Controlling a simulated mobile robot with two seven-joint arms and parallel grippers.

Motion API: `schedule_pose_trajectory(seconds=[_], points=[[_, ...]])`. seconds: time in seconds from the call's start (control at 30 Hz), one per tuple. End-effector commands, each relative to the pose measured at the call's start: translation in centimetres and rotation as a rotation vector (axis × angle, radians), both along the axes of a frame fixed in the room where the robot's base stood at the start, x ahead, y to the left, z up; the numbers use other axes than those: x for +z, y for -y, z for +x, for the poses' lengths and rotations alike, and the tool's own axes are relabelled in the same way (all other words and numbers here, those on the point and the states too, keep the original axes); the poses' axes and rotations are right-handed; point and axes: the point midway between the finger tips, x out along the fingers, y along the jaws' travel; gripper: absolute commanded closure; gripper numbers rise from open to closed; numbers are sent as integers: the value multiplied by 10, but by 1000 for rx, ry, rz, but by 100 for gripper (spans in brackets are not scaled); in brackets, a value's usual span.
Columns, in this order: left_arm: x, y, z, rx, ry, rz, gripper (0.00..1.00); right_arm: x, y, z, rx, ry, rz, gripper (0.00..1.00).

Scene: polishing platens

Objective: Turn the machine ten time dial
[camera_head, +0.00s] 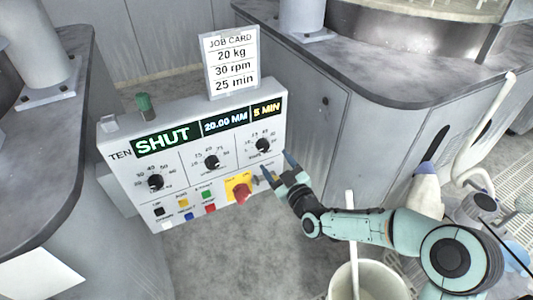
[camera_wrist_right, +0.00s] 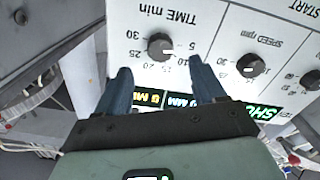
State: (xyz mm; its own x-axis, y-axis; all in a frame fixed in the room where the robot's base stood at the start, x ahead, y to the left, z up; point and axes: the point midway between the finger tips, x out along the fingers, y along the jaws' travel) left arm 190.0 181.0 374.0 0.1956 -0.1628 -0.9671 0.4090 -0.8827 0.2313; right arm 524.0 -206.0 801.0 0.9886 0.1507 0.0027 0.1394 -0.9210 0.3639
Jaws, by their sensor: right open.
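The machine ten panel (camera_head: 190,160) is a white box lettered TEN, with lit displays reading SHUT, 20.00 MM and 5 MIN. Its time dial (camera_head: 263,145) is a black knob at the upper right, under the 5 MIN display. In the right wrist view the time dial (camera_wrist_right: 160,45) shows upside down under the words TIME min, with marks from 5 to 30. My right gripper (camera_head: 276,166) is open and empty, just below and right of the dial. In the wrist view its blue fingers (camera_wrist_right: 158,70) stand apart, with the dial beyond the gap between them. My left gripper is not in view.
Two more knobs, a speed dial (camera_head: 212,162) and a left dial (camera_head: 155,182), share the panel. Below are small coloured buttons and a red stop button (camera_head: 242,192) on yellow. A job card (camera_head: 231,62) reads 20 kg, 30 rpm, 25 min. A white bucket (camera_head: 370,280) stands lower right.

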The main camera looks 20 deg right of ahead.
Motion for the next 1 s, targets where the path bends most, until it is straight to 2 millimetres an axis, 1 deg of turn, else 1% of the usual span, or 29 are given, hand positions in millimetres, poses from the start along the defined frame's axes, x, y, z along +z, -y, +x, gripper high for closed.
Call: schedule_pose_trajectory(seconds=[0.03, 0.1, 0.2, 0.3, 0.5, 0.77, 0.87, 0.9, 0.93, 0.97, 1.0], points=[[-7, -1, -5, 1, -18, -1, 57, -2, -2, 12, 1, 1, 4, 31], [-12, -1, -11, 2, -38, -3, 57, -2, -4, 26, 1, 1, 3, 31], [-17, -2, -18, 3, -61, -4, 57, -2, -7, 42, 1, -1, 4, 31], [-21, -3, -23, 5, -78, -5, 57, -1, -9, 53, 1, -1, 2, 31], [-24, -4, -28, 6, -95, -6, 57, -1, -10, 64, 1, -1, 1, 31], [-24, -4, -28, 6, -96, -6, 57, -1, -10, 65, 0, -2, 1, 31], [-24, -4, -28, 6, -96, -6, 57, -1, -10, 65, 0, -2, 1, 60], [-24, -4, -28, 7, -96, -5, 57, -1, -10, 65, 0, -2, 1, 73], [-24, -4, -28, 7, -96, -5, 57, -1, -10, 65, 0, -2, 1, 83], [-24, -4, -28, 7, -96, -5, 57, -1, -10, 65, 0, -2, 1, 87], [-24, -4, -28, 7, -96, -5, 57, -1, -10, 65, 0, -2, 1, 87]])
